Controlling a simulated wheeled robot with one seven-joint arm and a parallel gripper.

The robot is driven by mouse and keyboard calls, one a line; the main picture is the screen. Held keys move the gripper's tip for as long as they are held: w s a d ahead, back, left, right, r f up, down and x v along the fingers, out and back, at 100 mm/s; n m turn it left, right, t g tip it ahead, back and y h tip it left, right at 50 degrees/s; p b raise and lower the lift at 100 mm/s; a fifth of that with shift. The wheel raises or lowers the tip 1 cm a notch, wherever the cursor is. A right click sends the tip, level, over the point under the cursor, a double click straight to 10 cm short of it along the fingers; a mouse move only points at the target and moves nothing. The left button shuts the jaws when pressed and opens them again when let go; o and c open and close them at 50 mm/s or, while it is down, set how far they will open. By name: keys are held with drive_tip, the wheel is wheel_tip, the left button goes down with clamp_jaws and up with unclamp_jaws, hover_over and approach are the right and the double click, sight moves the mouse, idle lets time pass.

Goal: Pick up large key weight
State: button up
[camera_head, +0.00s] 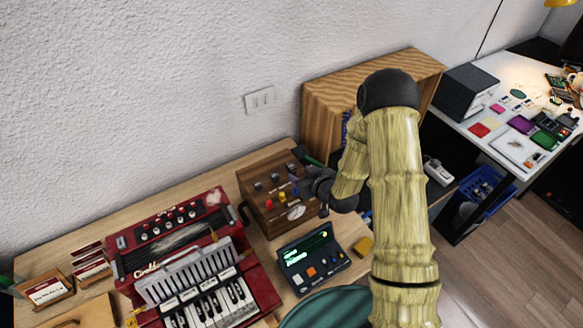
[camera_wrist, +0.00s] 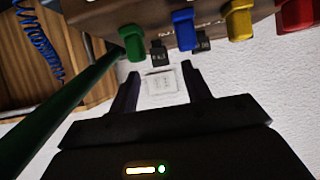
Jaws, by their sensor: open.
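I cannot tell for sure which thing is the large key weight. Two small dark blocks with pale markings, one left (camera_wrist: 159,54) and one right (camera_wrist: 202,43), show beyond the fingertips in the wrist view. They are by a row of coloured pieces: green (camera_wrist: 132,43), blue (camera_wrist: 183,30), yellow (camera_wrist: 239,20) and red (camera_wrist: 296,14). My gripper (camera_wrist: 161,74) is open, with nothing between its fingers. In the head view my gripper (camera_head: 299,182) is at the right side of the wooden box (camera_head: 262,215), partly hiding it.
A red keyboard instrument (camera_head: 200,255) stands left of the box. A dark device with a lit screen (camera_head: 312,262) and a yellow block (camera_head: 364,246) lie in front. A wooden cabinet (camera_head: 325,108) stands behind my arm. A green rod (camera_wrist: 60,115) runs close beside my gripper.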

sight(294, 170)
drive_tip(key=p+x, duration=0.1)
drive_tip(key=x, duration=0.4)
drive_tip(key=shift+w+a+f+p, duration=0.15)
drive_tip(key=shift+w+a+p, duration=0.1)
drive_tip(key=shift+w+p, duration=0.05)
drive_tip(key=shift+c, duration=0.2)
clamp_jaws()
